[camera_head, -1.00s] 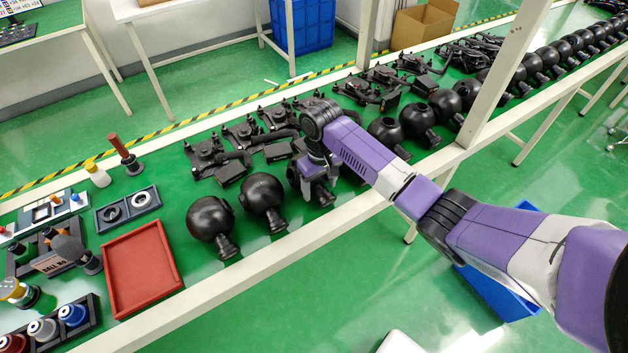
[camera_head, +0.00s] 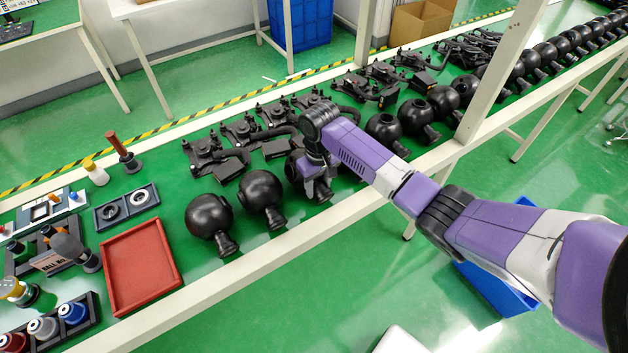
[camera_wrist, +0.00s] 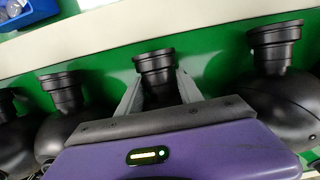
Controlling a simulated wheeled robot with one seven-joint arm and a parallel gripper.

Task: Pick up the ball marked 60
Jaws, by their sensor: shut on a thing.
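Several black balls with ribbed necks lie in a row along the front of the green-topped table (camera_head: 170,185). No number 60 is readable on any of them. My gripper (camera_head: 318,182) is over the third ball from the left (camera_head: 294,166), which is partly hidden by the wrist. In the wrist view my gripper's grey fingers (camera_wrist: 159,92) stand on both sides of that ball's neck (camera_wrist: 155,68) and are shut on it. The ball's body is hidden below the purple gripper housing. The ball seems still at table level.
Neighbouring balls lie close on both sides, at left (camera_head: 263,194) and right (camera_head: 384,130). Black drone-like frames (camera_head: 243,132) stand behind. A red tray (camera_head: 140,266) is empty at the left. A white upright post (camera_head: 497,80) rises to the right of my arm.

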